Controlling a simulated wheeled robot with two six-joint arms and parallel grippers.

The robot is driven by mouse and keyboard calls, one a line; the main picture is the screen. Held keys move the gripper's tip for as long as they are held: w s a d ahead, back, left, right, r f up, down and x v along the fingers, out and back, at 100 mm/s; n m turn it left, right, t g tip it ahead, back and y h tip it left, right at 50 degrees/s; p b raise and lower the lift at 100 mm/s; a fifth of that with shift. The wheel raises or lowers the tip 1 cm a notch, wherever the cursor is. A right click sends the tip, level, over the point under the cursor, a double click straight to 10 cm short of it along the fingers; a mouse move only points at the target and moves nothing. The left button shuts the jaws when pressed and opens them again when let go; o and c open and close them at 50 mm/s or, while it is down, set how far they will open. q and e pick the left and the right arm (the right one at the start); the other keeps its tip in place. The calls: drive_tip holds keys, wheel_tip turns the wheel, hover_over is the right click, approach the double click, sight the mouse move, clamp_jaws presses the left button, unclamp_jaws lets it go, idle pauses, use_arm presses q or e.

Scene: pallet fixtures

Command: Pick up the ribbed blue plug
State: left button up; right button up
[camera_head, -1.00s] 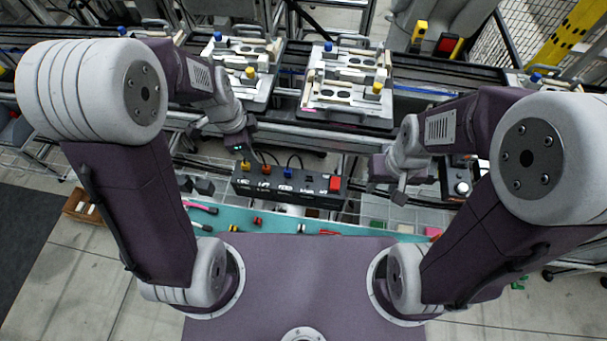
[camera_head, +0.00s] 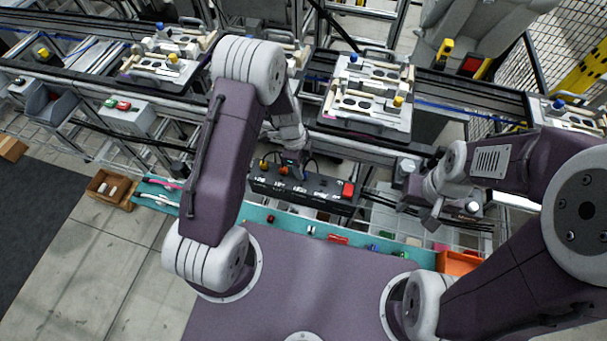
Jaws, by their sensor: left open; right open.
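My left gripper (camera_head: 299,172) points down over the black box (camera_head: 312,190) with a row of plugs on top. It is open, and its fingers are small and dark here. A yellow plug (camera_head: 263,163) shows at the box's left end, left of the gripper. The blue plug in the box's row is hidden or too small to make out behind the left gripper. I cannot tell whether the fingers are around it or touch it. My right gripper (camera_head: 405,196) is open, to the right of the box and apart from it.
A red button (camera_head: 348,189) sits on the box's right end. A teal shelf (camera_head: 270,216) with small coloured parts lies in front. A pallet fixture (camera_head: 370,95) with blue and yellow knobs stands behind. An orange bin (camera_head: 458,262) is at right.

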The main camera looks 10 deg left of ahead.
use_arm(q)
drive_tip(key=f, duration=0.3)
drive_tip(key=shift+d, duration=0.25)
drive_tip(key=shift+r, duration=0.1)
clamp_jaws()
idle(1.0)
